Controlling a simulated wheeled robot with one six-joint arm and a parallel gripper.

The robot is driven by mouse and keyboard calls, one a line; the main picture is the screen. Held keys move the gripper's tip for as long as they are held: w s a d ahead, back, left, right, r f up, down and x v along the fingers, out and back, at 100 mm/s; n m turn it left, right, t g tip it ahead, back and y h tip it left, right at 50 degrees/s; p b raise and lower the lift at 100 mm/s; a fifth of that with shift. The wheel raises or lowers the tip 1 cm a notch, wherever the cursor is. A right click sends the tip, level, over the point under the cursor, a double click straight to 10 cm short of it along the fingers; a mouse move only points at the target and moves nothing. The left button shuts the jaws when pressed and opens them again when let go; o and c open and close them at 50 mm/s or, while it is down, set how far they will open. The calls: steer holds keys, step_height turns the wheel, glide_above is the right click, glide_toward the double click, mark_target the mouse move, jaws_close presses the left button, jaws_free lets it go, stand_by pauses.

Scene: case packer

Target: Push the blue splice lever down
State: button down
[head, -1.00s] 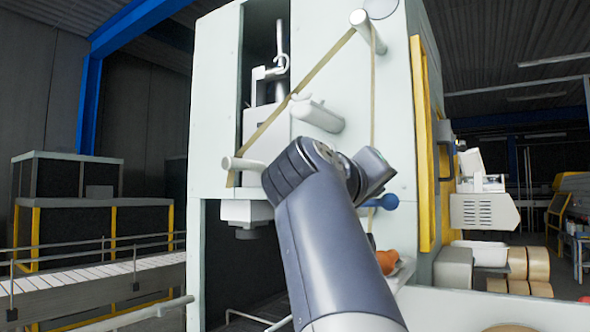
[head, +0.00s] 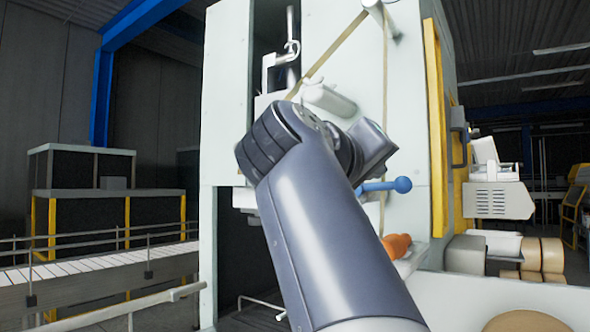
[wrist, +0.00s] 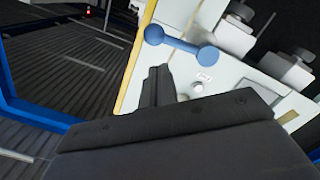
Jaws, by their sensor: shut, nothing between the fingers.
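The blue splice lever (head: 385,186) stands on the pale machine front, just right of my arm in the head view. It lies almost level, with its ball end to the right; its left end is partly behind my arm. In the wrist view the lever (wrist: 180,43) runs from the ball near the yellow edge to a round hub at the right. My gripper (wrist: 157,84) shows there as dark fingers, shut and empty, just below the lever in the picture with a visible gap. In the head view my arm hides the fingers.
A tan web strip (head: 385,110) runs down the machine front past white rollers (head: 328,98). Orange parts (head: 397,245) sit below the lever. A yellow door edge (head: 436,130) stands to the right. Tan rolls (head: 540,255) lie further right, and a railed conveyor (head: 90,270) at left.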

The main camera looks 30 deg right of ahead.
mark_target(381, 186)
steer(key=shift+b+v, duration=0.35)
steer(key=shift+v, duration=2.35)
steer(key=shift+w+d, duration=0.1)
steer(key=p+x, duration=0.2)
steer(key=x, duration=0.8)
steer(key=shift+d, duration=0.2)
